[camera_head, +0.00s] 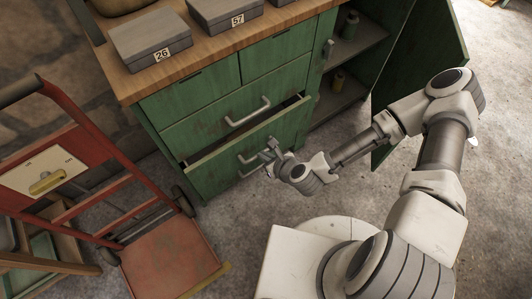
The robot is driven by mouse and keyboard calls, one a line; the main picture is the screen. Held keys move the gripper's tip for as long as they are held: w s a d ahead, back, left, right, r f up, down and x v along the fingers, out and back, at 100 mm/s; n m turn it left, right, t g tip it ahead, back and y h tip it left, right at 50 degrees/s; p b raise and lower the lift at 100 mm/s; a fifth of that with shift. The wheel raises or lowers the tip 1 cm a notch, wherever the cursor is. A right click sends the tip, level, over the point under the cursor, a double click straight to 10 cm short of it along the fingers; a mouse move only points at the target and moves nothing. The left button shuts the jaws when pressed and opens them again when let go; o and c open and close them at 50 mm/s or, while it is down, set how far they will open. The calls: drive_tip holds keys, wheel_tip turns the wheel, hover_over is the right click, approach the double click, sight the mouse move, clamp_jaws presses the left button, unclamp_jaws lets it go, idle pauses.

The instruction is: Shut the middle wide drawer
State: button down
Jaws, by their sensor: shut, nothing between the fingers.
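The green cabinet has two small drawers on top and wide drawers below. One wide drawer with a metal handle (247,112) looks flush. The wide drawer below it (225,142), which I take to be the middle one, stands a little open, with a dark gap behind its top edge. Its handle (246,160) is partly hidden by my gripper. My gripper (264,158) is shut and empty, in front of this drawer's face close to the right side of the handle. I cannot tell whether it touches. Anything lower on the front is hard to make out.
Grey boxes (150,52) stand on the wooden top. The cabinet's right door (415,50) hangs open beside shelves with small spools. A red hand truck (165,250) stands at the left, near the cabinet. The concrete floor before the cabinet is clear around my arm.

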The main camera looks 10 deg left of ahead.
sight(245, 140)
drive_tip(key=x, duration=0.3)
drive_tip(key=r+b+x, duration=0.1)
drive_tip(key=x, duration=0.2)
drive_tip(key=w+a+b+x, duration=0.1)
drive_tip(key=x, duration=0.2)
drive_tip(key=shift+r, duration=0.25)
drive_tip(key=shift+w+a, duration=0.25)
drive_tip(key=shift+a, duration=0.05)
